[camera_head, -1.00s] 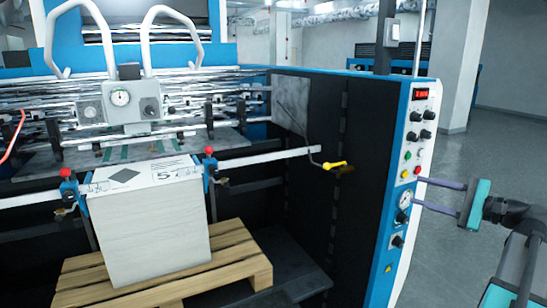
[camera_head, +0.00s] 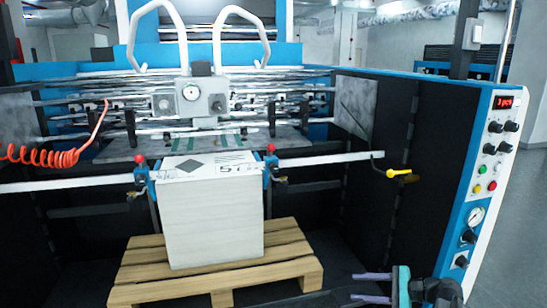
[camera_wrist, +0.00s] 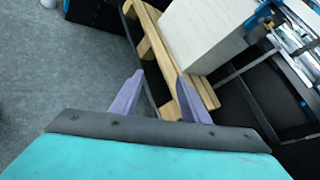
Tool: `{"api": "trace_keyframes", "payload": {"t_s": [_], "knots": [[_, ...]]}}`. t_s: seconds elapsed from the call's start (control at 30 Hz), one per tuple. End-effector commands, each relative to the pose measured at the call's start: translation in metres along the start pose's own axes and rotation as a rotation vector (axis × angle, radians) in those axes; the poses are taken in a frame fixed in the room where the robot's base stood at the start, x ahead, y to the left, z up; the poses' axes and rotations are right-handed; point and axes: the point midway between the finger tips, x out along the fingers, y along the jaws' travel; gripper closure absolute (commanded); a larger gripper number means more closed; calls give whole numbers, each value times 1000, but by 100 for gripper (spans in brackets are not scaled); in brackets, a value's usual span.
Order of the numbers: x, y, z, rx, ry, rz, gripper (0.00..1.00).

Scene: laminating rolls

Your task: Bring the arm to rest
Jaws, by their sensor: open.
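My gripper (camera_head: 372,287) is at the bottom right of the head view, low in front of the machine's right side. Its two purple fingers point left and stand apart with nothing between them. In the wrist view my gripper (camera_wrist: 160,92) is open and empty, with the pallet and white stack beyond the fingers. Most of my arm is cut off by the lower edge of the head view.
The laminating machine's control panel (camera_head: 484,190) stands close above my gripper. A white stack (camera_head: 210,220) sits on a wooden pallet (camera_head: 150,278) in the machine. A yellow-handled lever (camera_head: 398,174) juts out. Grey floor (camera_wrist: 50,80) is clear at left.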

Motion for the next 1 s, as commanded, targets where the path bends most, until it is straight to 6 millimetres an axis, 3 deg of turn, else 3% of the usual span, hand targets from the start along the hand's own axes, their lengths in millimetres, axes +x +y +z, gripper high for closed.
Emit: {"api": "trace_keyframes", "payload": {"t_s": [0.03, 0.2, 0.5, 0.73, 1.0], "knots": [[19, 18, -4, 7, 0, 37, 58], [72, 73, -19, 11, 14, 161, 58], [144, 186, -40, -14, 45, 394, 58], [177, 280, -52, -65, 71, 589, 58], [187, 391, -67, -167, 95, 834, 58]]}}
